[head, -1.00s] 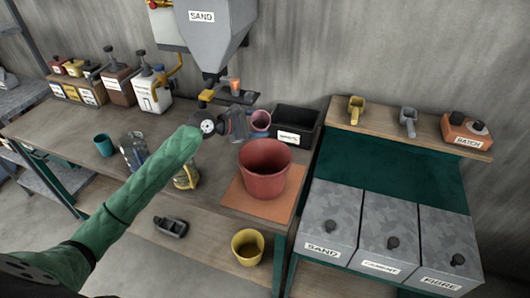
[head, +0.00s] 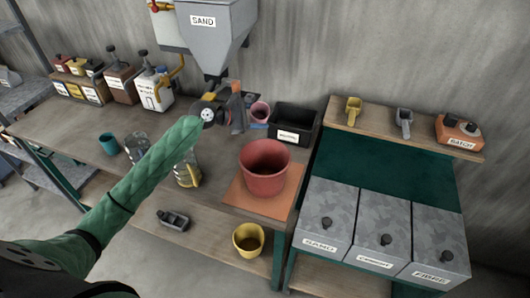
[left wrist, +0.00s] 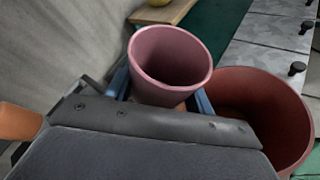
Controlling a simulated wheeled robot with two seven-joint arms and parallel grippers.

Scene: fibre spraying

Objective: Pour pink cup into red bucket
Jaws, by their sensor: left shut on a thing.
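The pink cup (head: 260,112) is small and shows just beyond my left gripper (head: 246,118) in the head view. In the left wrist view the pink cup (left wrist: 170,58) sits between the two blue fingers, its open mouth facing the camera. My left gripper is shut on it. The inside of the cup looks empty from here, though its bottom is dim. The red bucket (head: 265,168) stands upright on an orange mat (head: 255,200) to the right of and nearer than the gripper. It also shows in the left wrist view (left wrist: 260,105), right of the cup. My right gripper is not visible.
A black labelled bin (head: 294,122) stands behind the bucket. The sand hopper (head: 215,35) hangs above the gripper. Glass jugs (head: 187,174) and a teal cup (head: 109,143) stand left on the bench. Lidded bins (head: 325,220) are at right.

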